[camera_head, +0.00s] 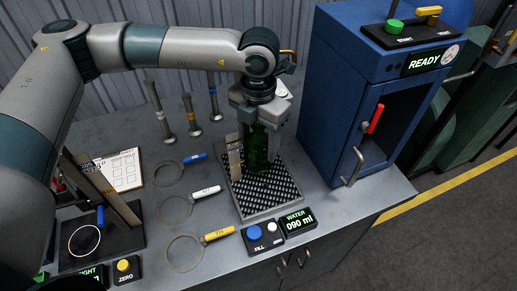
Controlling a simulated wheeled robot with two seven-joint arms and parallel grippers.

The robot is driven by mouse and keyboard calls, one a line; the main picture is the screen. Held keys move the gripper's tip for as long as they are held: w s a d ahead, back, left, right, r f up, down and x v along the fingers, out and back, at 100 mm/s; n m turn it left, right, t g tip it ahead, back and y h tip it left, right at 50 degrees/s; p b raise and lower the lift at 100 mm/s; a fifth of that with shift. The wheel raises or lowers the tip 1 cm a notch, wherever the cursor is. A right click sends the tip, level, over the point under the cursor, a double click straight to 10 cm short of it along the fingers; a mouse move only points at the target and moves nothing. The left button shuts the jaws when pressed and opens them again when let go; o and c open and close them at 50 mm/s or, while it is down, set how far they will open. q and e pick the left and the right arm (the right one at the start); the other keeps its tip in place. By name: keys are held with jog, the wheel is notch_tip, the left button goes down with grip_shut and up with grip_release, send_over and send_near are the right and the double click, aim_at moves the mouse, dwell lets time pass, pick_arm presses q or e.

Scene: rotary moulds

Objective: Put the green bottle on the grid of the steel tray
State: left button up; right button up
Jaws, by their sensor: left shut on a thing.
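The green bottle (257,158) stands about upright over the dark grid of the steel tray (270,194). My left gripper (260,125) comes down from above and is shut on the bottle's upper part. The gripper body hides the bottle's top. The bottle's base appears at the grid, but I cannot tell whether it touches it. My right gripper is not in the view.
A blue cabinet (334,100) with a red handle stands right of the tray. A fill button box (262,237) and a water display (297,221) sit in front. Several ring-shaped tools and a clipboard (121,170) lie to the left.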

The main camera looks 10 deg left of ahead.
aim_at(258, 156)
pick_arm(q)
jog(key=shift+f, duration=0.3)
jog(key=shift+f+p, duration=0.75)
jog(key=shift+f, duration=1.35)
jog(key=shift+f, duration=0.15)
jog(key=o, duration=1.3)
